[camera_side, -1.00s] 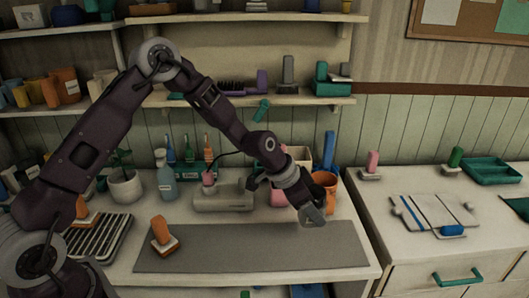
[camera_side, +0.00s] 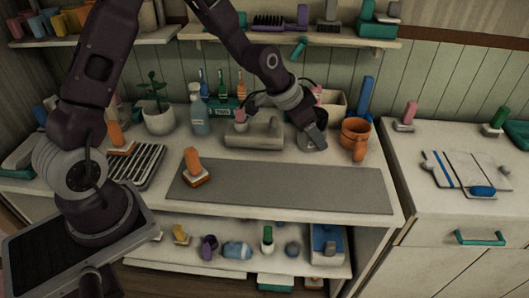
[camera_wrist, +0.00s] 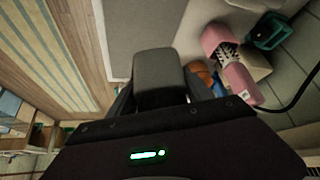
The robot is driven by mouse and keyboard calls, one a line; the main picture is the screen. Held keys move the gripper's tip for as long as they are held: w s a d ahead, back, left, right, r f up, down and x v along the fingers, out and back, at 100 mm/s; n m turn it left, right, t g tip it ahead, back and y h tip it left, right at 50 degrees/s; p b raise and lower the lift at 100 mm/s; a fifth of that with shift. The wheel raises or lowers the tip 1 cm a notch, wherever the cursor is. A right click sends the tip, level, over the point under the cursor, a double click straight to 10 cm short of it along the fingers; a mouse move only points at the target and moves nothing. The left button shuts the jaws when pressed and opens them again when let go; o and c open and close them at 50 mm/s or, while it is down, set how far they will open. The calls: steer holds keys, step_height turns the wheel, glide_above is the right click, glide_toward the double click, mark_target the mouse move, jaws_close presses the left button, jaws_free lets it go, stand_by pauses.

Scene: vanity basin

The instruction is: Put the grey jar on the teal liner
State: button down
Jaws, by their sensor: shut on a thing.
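In the side view my gripper (camera_side: 314,141) is at the back right of the counter, just left of an orange mug. It is shut on a dark grey, rounded block-like thing, which I take for the grey jar (camera_wrist: 158,72); in the wrist view it sticks out between the fingers. In the side view its grey shape is small and partly hidden by the gripper. I cannot tell whether it touches the counter. I cannot make out a teal liner in either current view. A teal tray (camera_side: 517,132) is cut off at the right edge.
A grey mat (camera_side: 285,190) lies along the counter front, with an orange-handled brush (camera_side: 193,167) on its left end. The orange mug (camera_side: 355,135) and a grey dispenser-like block (camera_side: 254,133) flank my gripper.

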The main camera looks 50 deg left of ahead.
steer(key=s+a+r+n+y, duration=0.2)
steer(key=s+a+r+n, duration=0.2)
steer(key=s+a, duration=0.4)
steer(key=s+a+r+n+y, duration=0.25)
steer(key=a+r, duration=0.55)
steer(key=a, duration=0.5)
steer(key=s+a+r+n+y, duration=0.1)
steer(key=s+a+r+n, duration=0.25)
steer(key=a+r, duration=0.7)
steer(key=w+a, duration=0.3)
steer(key=w, duration=0.2)
steer(key=w+a+f, duration=0.1)
steer(key=w+a, duration=0.2)
steer(key=w, duration=0.2)
steer(key=w+a, duration=0.4)
steer(key=shift+w+f, duration=0.4)
steer(key=shift+w+a+f, duration=0.1)
steer(key=shift+w+f, duration=0.25)
steer(key=shift+f, duration=0.35)
steer(key=shift+f, duration=0.1)
steer(key=shift+c, duration=2.2)
jaws_free()
